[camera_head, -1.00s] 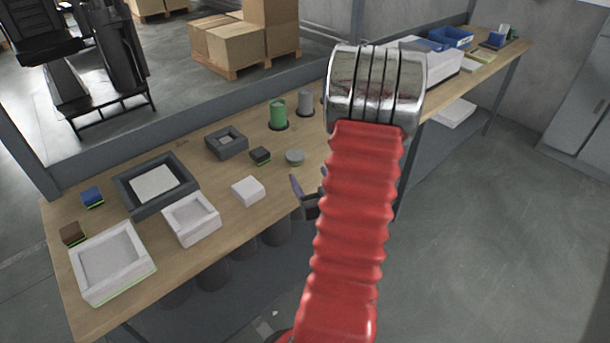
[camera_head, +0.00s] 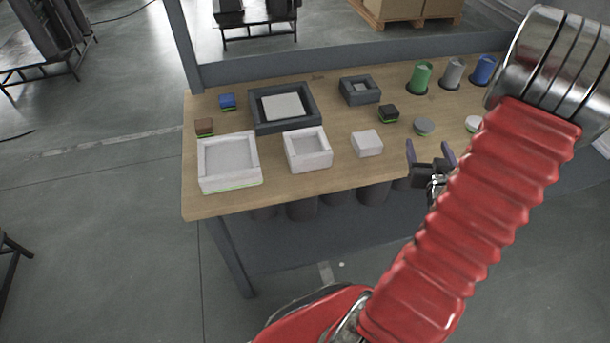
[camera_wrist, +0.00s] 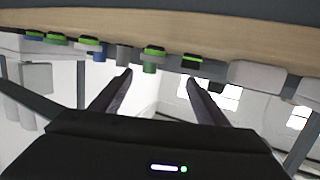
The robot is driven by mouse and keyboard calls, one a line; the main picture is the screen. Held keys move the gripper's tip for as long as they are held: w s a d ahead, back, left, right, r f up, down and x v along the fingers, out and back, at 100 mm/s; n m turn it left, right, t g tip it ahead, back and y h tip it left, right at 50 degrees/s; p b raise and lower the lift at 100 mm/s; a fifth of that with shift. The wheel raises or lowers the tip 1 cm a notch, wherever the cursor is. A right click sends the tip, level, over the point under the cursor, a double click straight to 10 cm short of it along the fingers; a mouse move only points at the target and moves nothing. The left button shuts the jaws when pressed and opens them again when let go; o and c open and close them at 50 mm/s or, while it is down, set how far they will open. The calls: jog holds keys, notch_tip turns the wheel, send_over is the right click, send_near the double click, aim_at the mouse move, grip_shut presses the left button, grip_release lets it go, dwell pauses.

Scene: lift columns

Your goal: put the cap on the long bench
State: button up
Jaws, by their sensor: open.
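The long bench (camera_head: 340,176) has a wooden top and runs across the head view. Two low round pieces lie near its front right, a grey one (camera_head: 424,126) and a whitish one (camera_head: 474,123) partly hidden by my arm. Either could be the cap; I cannot tell which. My gripper (camera_head: 430,150) is open and empty at the bench's front edge, just in front of the grey round piece. The wrist view looks inverted: the bench edge (camera_wrist: 150,32) crosses its top, with the open fingers (camera_wrist: 158,80) pointing towards it.
White trays (camera_head: 230,188), a white block (camera_head: 367,144), dark grey trays (camera_head: 255,120) and a small black block (camera_head: 388,113) stand on the bench. Green (camera_head: 421,76), grey (camera_head: 453,73) and blue (camera_head: 484,70) cylinders stand at the back right. Bare wood shows between them.

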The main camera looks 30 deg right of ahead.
jog(key=shift+n+g+y, duration=0.5)
jog(key=shift+n+y, duration=0.1)
jog(key=shift+n, duration=0.1)
jog(key=w+a+r, duration=0.1)
jog(key=w+a, duration=0.1)
jog(key=w, duration=0.1)
jog(key=w+a+r, duration=0.1)
jog(key=shift+w+a+r, duration=0.2)
jog(key=shift+w+r, duration=0.15)
jog(key=shift+w, duration=0.05)
jog(key=w+a+r+n+g+y, duration=0.15)
jog(key=a+r, duration=0.25)
jog(key=a, duration=0.4)
jog(key=w+a+r+n+g+y, duration=0.1)
jog(key=w+a+r, duration=0.25)
jog(key=a, duration=0.35)
jog(key=s+a+r+n+g+y, duration=0.1)
jog(key=s+a+r+g+y, duration=0.1)
jog(key=s+a, duration=0.5)
jog(key=s+a+r+n+g+y, duration=0.1)
jog(key=s+a, duration=0.7)
jog(key=a, duration=0.9)
notch_tip(320, 180, up, 3)
jog(key=shift+s+r+n+g+y, duration=0.15)
jog(key=shift+n+g+y, duration=0.25)
jog(key=shift+y, duration=0.65)
jog(key=shift+a, duration=0.1)
